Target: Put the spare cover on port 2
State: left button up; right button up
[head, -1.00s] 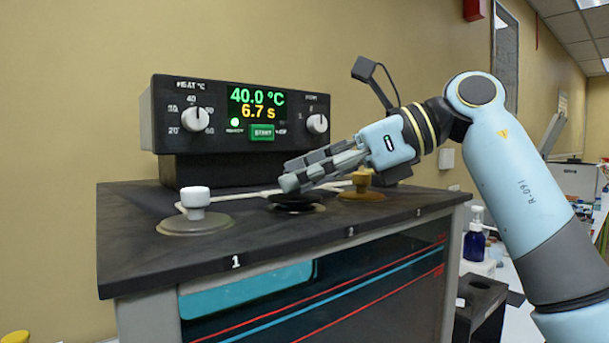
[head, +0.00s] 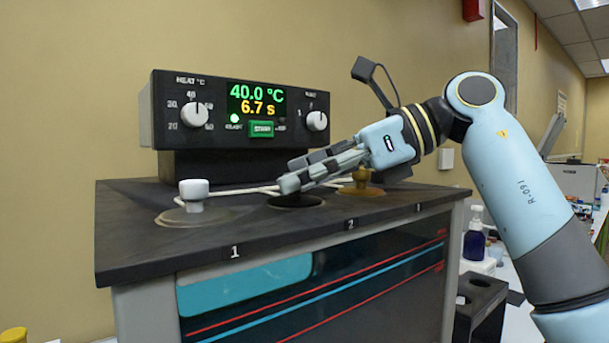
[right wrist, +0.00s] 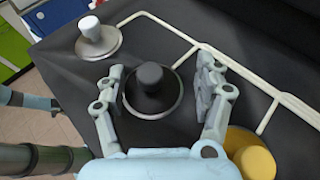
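A black-knobbed cover on a grey disc (right wrist: 152,104) sits at the middle port, by the label 2. In the head view only its dark disc (head: 296,203) shows under my fingers; the knob is hidden. My right gripper (head: 290,183) is low over this port. In the right wrist view its fingers (right wrist: 161,82) stand open on either side of the black knob, with gaps on both sides. The white-knobbed cover (head: 194,192) is on port 1, and the yellow-knobbed cover (head: 361,180) is at the right, by port 3. My left gripper is not in view.
The black bench top (head: 130,220) carries a control box (head: 240,108) at its back, reading 40.0 °C and 6.7 s. A pale tube (right wrist: 185,58) runs along the top behind the ports. A blue bottle (head: 474,241) and a black holder (head: 482,300) stand right of the bench.

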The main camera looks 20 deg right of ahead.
jog(key=shift+d, duration=0.3)
jog(key=v, duration=1.1)
jog(key=shift+s+d+r, duration=0.1)
jog(key=shift+s+r, duration=0.05)
jog(key=shift+r, duration=0.1)
